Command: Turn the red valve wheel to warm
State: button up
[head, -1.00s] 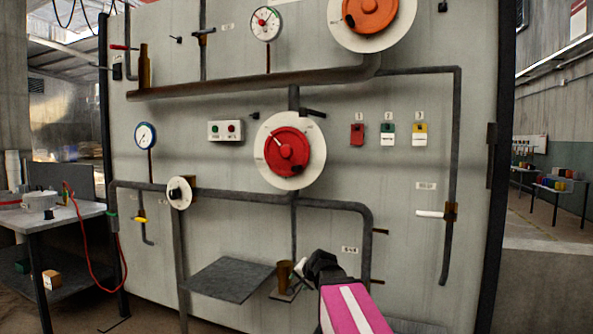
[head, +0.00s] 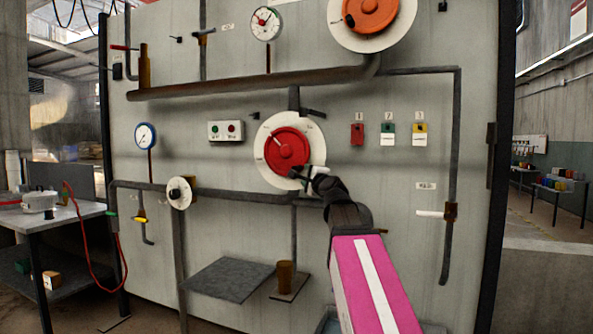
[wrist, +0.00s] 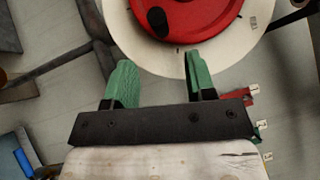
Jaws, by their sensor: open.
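The red valve wheel (head: 287,150) is mounted on a round white dial plate (head: 309,133) in the middle of the grey panel. A pale pointer mark shows at the wheel's upper left, and a dark knob is partly hidden behind my gripper. In the wrist view the red wheel (wrist: 205,15) shows at the top with a black oval knob (wrist: 157,22) near its edge. My gripper (head: 308,178) is at the wheel's lower right in the head view. In the wrist view my gripper (wrist: 158,78) has its green fingers wide apart and empty, with the knob beyond them. The dial's lettering is too small to read.
An orange wheel (head: 370,14) sits above right. A thick pipe (head: 250,82) crosses above the red wheel, and another pipe (head: 235,194) runs below it. A small shelf (head: 228,279) and a brown cup (head: 285,276) are lower down. Coloured switches (head: 388,134) are to the right.

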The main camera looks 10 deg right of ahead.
aim_at(298, 169)
jog(key=x, duration=1)
jog(key=shift+w+a, duration=0.15)
jog(key=shift+w, duration=0.25)
grip_shut()
